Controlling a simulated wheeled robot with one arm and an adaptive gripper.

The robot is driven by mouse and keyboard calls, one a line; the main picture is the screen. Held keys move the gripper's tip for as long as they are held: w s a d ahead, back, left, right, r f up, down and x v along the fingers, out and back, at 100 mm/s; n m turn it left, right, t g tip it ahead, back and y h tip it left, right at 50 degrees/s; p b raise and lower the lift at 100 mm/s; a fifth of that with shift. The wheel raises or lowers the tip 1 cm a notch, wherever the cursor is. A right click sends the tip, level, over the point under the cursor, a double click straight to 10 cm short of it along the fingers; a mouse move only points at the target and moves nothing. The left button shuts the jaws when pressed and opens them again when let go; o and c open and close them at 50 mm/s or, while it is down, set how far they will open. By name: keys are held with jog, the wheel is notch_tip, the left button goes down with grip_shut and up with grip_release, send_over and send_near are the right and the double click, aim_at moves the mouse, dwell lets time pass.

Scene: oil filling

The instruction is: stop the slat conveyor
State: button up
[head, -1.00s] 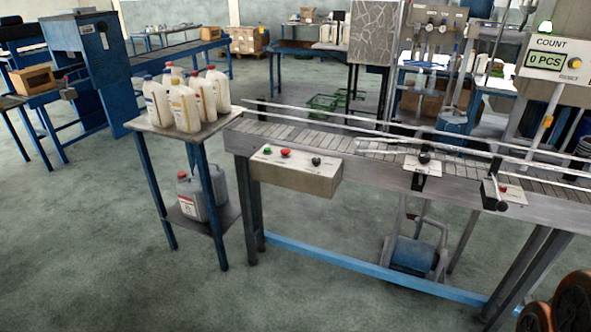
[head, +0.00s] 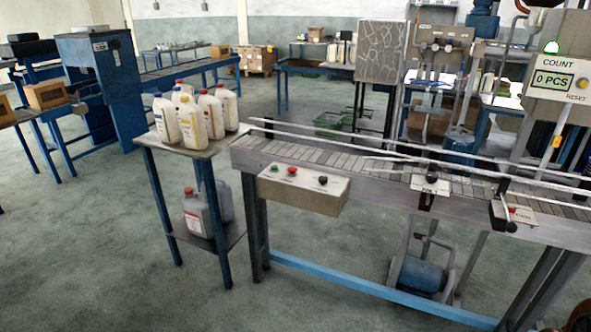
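The slat conveyor (head: 350,157) runs from the middle of the head view to the right edge, with guide rails above its grey slats. No bottles stand on the part that shows. A control box (head: 303,190) is fixed to its front side near the left end. It carries a green button (head: 275,168), a red button (head: 292,171) and a black knob (head: 323,180). Another small box (head: 515,215) with a red button sits on the front rail at the right. My gripper is not in view.
A small table (head: 186,150) with several white bottles (head: 192,118) stands left of the conveyor, grey canisters (head: 199,214) on its lower shelf. The floor (head: 110,265) in front is clear.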

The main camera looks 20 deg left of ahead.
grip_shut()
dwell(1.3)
